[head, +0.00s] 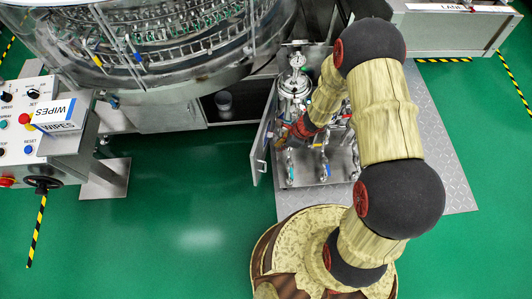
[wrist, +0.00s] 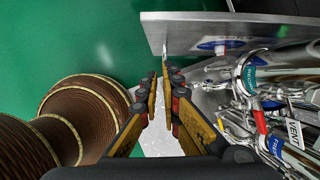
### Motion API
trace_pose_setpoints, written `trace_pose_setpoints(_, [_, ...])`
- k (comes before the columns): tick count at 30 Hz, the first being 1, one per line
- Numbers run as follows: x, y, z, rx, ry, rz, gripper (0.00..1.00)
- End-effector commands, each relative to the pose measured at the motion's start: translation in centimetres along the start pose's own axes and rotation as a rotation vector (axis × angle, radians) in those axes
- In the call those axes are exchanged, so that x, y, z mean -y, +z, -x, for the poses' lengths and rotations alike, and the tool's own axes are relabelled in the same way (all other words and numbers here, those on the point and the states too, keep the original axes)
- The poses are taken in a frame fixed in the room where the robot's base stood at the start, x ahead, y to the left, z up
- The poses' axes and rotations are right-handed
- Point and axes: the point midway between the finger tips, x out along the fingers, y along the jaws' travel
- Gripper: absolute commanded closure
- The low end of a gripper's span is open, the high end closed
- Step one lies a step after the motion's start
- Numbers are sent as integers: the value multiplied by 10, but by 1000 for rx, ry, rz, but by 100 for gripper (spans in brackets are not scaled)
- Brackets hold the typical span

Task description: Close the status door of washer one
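The status door (head: 262,145) of the washer cabinet is a grey metal panel. It stands open at the left side of the cabinet opening, swung out over the floor. In the wrist view the door (wrist: 225,32) crosses the top, with its near corner close to my fingertips. My gripper (head: 284,134) is at the door's inner side in the head view, partly hidden by my wrist. In the wrist view my gripper (wrist: 160,82) has its fingers drawn nearly together, with a thin gap and nothing clearly between them. Whether the fingertips touch the door, I cannot tell.
Pipes and valves with tags (wrist: 262,110) fill the cabinet to the right of my fingers. A metal canister (head: 294,92) stands at its back. The large round washer (head: 165,75) is behind left, and a control panel (head: 25,130) is at far left. Green floor (head: 190,210) in front is clear.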

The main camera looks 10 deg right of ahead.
Motion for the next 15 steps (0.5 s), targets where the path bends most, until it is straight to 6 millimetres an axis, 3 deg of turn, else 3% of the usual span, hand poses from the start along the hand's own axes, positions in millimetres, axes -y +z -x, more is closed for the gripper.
trace_pose_setpoints(7, [-1,-4,-18,-11,-2,-35,100])
trace_pose_setpoints(15, [-2,-5,-70,-11,0,-32,100])
